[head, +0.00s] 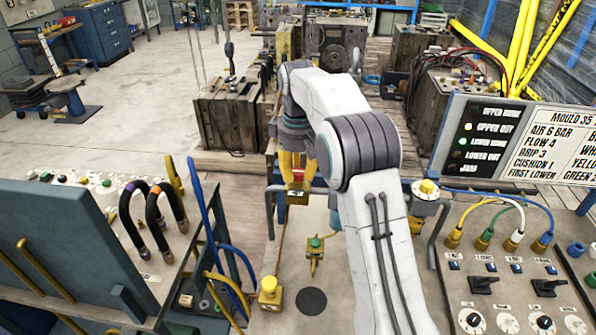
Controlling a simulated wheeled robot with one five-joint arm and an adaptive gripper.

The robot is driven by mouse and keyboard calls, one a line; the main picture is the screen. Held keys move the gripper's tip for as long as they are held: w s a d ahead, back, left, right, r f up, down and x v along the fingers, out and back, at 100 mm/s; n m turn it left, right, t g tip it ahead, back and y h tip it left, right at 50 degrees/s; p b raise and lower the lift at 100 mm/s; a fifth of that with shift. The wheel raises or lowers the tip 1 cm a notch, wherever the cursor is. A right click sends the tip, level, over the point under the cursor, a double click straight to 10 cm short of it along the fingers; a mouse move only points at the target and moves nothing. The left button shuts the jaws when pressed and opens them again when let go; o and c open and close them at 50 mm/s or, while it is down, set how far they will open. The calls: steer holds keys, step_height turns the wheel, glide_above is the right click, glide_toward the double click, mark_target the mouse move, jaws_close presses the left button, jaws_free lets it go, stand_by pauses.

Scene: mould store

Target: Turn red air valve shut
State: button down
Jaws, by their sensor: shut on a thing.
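The red air valve (298,176) shows as a small red piece above a yellow body, near the middle of the head view at the far edge of the bench. My gripper (297,172) reaches down to it from above. Its yellow fingers are shut on the red part, one on each side. The fingers and the arm hide some of the valve, so I cannot tell which way its handle points.
A yellow block-like fitting (269,290) and a green-topped one (315,243) stand on the bench in front. A control panel with knobs (471,319) and coloured hoses is at the right. Blue and black hoses (155,215) rise at the left. Wooden crates (229,115) stand behind.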

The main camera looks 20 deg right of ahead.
steer(key=m+p, duration=0.2)
steer(key=m, duration=0.2)
steer(key=m+p, duration=0.2)
steer(key=m, duration=0.2)
steer(key=shift+s+m, duration=0.1)
steer(key=shift+m, duration=0.3)
steer(key=m+p, duration=0.1)
steer(key=m, duration=0.3)
steer(key=shift+f, duration=0.1)
steer(key=m, duration=0.4)
steer(key=shift+f+m+p, duration=0.1)
steer(key=shift+m+p, duration=0.2)
steer(key=shift+m, duration=0.3)
steer(key=c, duration=0.8)
jaws_free()
steer(key=shift+c, duration=0.2)
